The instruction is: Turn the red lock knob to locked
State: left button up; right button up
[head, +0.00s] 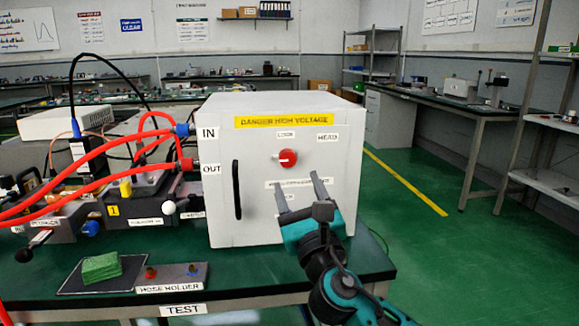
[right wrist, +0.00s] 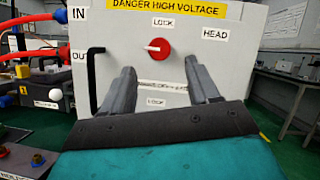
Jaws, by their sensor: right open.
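The red lock knob (head: 288,158) sits on the front of the white cabinet (head: 220,222), under a "LOCK" label. A white pointer mark on the knob lies roughly level, toward the left. The knob also shows in the right wrist view (right wrist: 157,48), above and between the fingertips. My right gripper (head: 298,188) is open and empty, below and in front of the knob, with its fingers pointing up at the cabinet face. It appears apart from the knob. A further label below the knob is partly hidden by the fingers. My left gripper is not in view.
A black handle (head: 236,190) stands out at the cabinet front's left. Red hoses (head: 70,160) run to the IN and OUT ports. A green sponge-like block (head: 101,267) and the hose holder (head: 172,277) are on the green bench (head: 240,275). Floor to the right is clear.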

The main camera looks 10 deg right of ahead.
aim_at(289, 162)
jog(key=x, duration=0.7)
jog(key=shift+w+b, duration=0.15)
jog(key=shift+b, duration=0.2)
jog(key=shift+c, duration=0.2)
jog(key=c, duration=1)
jog(key=shift+f, duration=0.1)
